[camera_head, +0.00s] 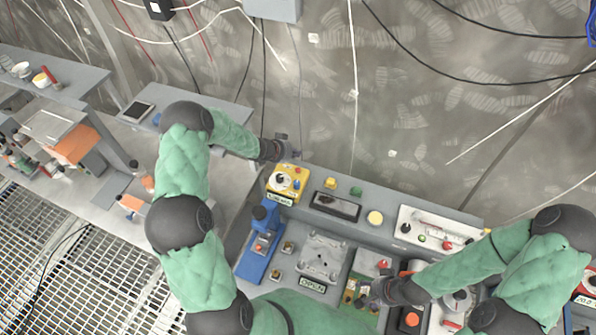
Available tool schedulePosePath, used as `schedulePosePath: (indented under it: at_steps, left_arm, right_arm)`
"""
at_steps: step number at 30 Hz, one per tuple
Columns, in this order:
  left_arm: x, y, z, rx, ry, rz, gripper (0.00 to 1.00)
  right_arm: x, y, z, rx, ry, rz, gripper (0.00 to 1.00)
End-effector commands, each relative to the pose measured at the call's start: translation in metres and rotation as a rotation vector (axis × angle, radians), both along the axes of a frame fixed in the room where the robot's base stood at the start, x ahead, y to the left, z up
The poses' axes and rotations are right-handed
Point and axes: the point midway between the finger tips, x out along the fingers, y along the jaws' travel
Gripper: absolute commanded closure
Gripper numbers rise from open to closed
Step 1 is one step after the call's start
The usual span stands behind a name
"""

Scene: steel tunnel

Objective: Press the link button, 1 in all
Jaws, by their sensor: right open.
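My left gripper (286,149) is small and dark at the far side of the bench, just above a yellow box (274,187) with a round dial; its jaws are too small to read. My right gripper (372,294) is open over the green circuit boards (359,291), and I cannot tell if it touches anything. I cannot read a link label on any button. Candidates in view are a red button (382,264) on a grey plate and an orange-red button (411,319) on a black box, both close to my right gripper.
The bench (385,236) is crowded. A blue press (258,246), a grey fixture plate (322,257), a dark tray (335,206) and a white panel (440,231) stand on it. Cables hang on the wall behind. A side table (85,83) is at left.

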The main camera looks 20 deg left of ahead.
Motion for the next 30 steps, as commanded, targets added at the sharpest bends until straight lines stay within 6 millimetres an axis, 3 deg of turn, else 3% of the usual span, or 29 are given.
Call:
schedulePosePath:
  at_steps: [3,15,21,30]
  left_arm:
    - [0.000,0.000,-0.018,0.000,0.000,0.000,1.00]
    - [0.000,0.000,-0.061,-0.001,0.001,0.000,1.00]
    - [0.000,0.000,-0.072,0.000,0.000,0.000,1.00]
    - [0.000,0.000,-0.071,0.000,0.000,0.000,1.00]
  right_arm:
    - [0.000,0.000,-0.018,0.000,0.000,0.000,0.44]
    - [0.000,0.000,-0.058,0.000,0.000,0.000,0.44]
    - [0.000,0.000,-0.065,0.000,0.000,0.000,0.44]
    - [0.000,0.000,-0.065,0.000,0.000,0.000,0.44]
